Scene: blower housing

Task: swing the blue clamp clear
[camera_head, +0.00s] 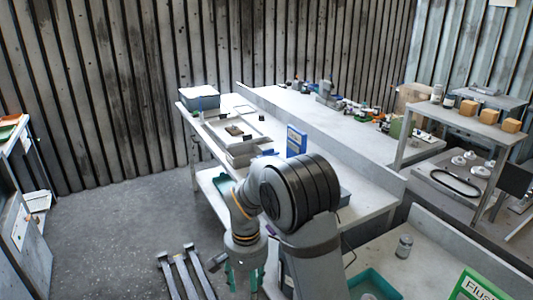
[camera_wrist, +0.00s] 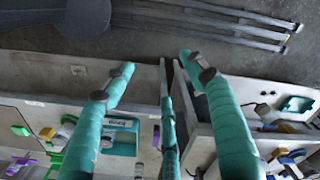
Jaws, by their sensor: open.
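My gripper (camera_wrist: 156,62) is open in the wrist view, its teal fingers spread with nothing between them. In the head view the gripper (camera_head: 242,276) hangs low in front of the bench, partly cut off by the lower edge. I cannot clearly make out the blue clamp. A thin blue piece (camera_head: 201,103) shows at the grey box (camera_head: 199,97) on the bench's far left end, too small to identify. A pale tray-like housing (camera_head: 238,132) lies on the bench, well beyond my gripper.
A grey forked frame (camera_head: 184,272) lies on the floor left of my gripper. A teal bin (camera_head: 372,284) and grey canister (camera_head: 404,246) are at right. Floor at left is clear.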

